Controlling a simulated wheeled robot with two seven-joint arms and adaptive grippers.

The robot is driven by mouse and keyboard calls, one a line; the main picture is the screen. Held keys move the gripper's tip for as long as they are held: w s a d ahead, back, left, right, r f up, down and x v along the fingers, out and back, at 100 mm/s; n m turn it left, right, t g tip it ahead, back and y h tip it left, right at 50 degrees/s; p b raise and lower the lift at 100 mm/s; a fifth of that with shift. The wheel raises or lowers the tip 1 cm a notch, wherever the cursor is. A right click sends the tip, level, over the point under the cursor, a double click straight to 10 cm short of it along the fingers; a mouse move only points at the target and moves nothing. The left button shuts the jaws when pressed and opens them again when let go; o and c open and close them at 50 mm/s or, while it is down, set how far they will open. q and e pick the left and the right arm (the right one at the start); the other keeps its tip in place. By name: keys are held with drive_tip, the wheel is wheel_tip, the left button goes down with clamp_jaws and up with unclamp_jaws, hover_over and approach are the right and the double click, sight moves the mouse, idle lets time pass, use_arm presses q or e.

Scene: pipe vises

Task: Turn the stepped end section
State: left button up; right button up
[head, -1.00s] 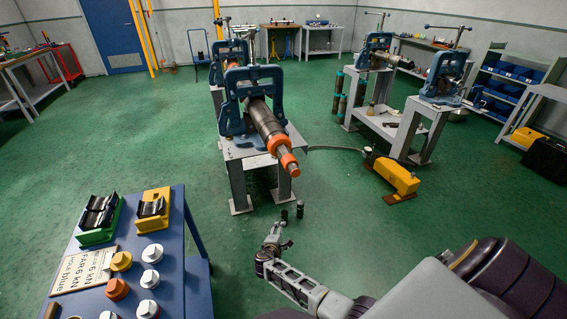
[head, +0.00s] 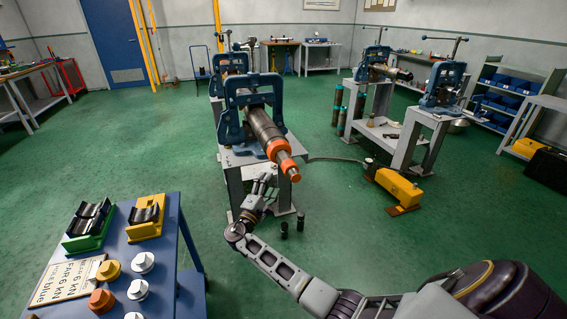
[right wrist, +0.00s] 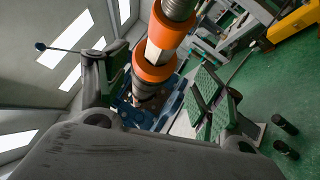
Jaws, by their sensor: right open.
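A dark pipe (head: 263,126) is held in a blue pipe vise (head: 252,98) on a grey stand. Its stepped end section (head: 286,160) points toward me, with a thick orange collar, a thinner grey step and a smaller orange ring at the tip. My right gripper (head: 262,184) is just left of and below this end, apart from it. In the right wrist view, the stepped end section (right wrist: 156,50) runs between and beyond the open, green-padded fingers; no contact shows. My left gripper is not in view.
A blue table (head: 182,225) at the left carries green and yellow cradles, knobs and a sign reading "FAR 6 kN". A yellow foot pump (head: 399,187) stands on the floor at right. Two dark cylinders (head: 300,222) stand below the pipe end. More vises stand behind.

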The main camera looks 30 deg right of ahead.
approach(288, 153)
drive_tip(key=x, duration=0.4)
drive_tip(key=shift+w+f, duration=0.15)
drive_tip(key=shift+x, duration=0.8)
drive_tip(key=c, duration=1)
